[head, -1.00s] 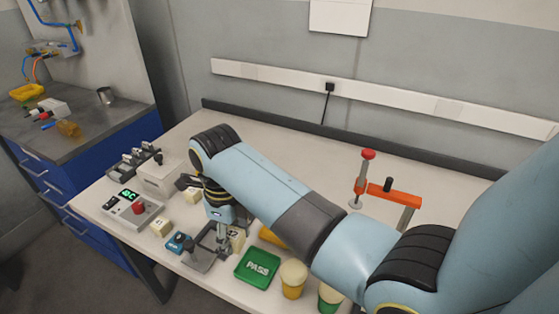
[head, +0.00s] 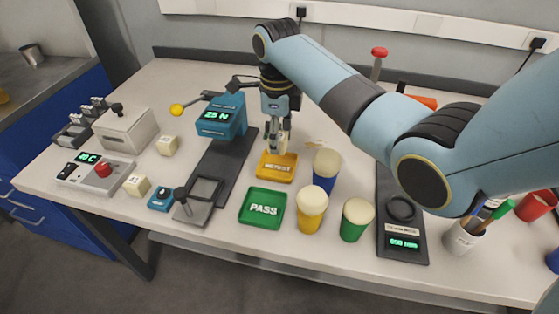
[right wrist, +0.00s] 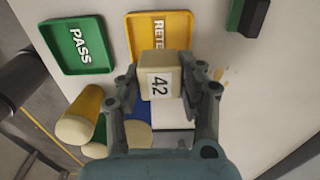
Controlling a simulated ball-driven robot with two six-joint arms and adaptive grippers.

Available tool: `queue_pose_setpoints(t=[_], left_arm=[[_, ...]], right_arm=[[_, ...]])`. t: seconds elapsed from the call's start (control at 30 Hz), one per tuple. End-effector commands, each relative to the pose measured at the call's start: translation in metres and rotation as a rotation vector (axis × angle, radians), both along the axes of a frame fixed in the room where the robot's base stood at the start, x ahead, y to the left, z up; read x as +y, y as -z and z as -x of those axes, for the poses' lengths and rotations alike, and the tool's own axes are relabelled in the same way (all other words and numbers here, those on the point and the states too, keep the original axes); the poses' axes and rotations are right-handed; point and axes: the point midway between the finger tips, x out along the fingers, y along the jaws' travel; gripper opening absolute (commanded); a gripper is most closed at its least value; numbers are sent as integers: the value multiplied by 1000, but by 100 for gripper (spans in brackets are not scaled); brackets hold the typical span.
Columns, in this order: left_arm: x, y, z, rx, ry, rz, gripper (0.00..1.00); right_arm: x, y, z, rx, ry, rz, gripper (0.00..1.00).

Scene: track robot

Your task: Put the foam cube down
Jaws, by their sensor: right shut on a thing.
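The foam cube (right wrist: 160,77) is beige with a white label reading 42. My right gripper (right wrist: 162,88) is shut on it, with a finger on each side. In the head view the cube (head: 283,139) is partly hidden between the fingers of my right gripper (head: 277,143), close to the far edge of the yellow RETEST tray (head: 263,178). I cannot tell how high it is held. The RETEST tray is partly hidden behind the cube in the right wrist view (right wrist: 134,38). My left gripper is not in view.
A green PASS tray (head: 248,220) lies in front of the yellow one. Blue, yellow (head: 310,218) and green (head: 354,224) cups with pale tops stand to the right. A blue tester (head: 221,117) stands at left. Two other cubes (head: 167,146) (head: 137,186) lie further left.

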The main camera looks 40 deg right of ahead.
Motion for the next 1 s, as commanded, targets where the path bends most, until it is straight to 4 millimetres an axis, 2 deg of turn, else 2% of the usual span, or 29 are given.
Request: queue_pose_setpoints(t=[0.03, 0.4, 0.83, 0.87, 0.9, 1.0], left_arm=[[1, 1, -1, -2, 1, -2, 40], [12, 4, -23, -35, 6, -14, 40], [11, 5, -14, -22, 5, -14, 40], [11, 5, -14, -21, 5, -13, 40], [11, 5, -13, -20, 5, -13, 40], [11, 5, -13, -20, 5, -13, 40]], right_arm=[[0, 9, 0, 2, 0, -1, 25], [0, 57, 0, 1, -1, -1, 25], [0, 65, 0, -1, -1, 0, 25], [0, 65, 0, -3, -1, 0, 40], [0, 65, 0, -3, -1, 0, 45], [0, 65, 0, -3, -1, 0, 47]])
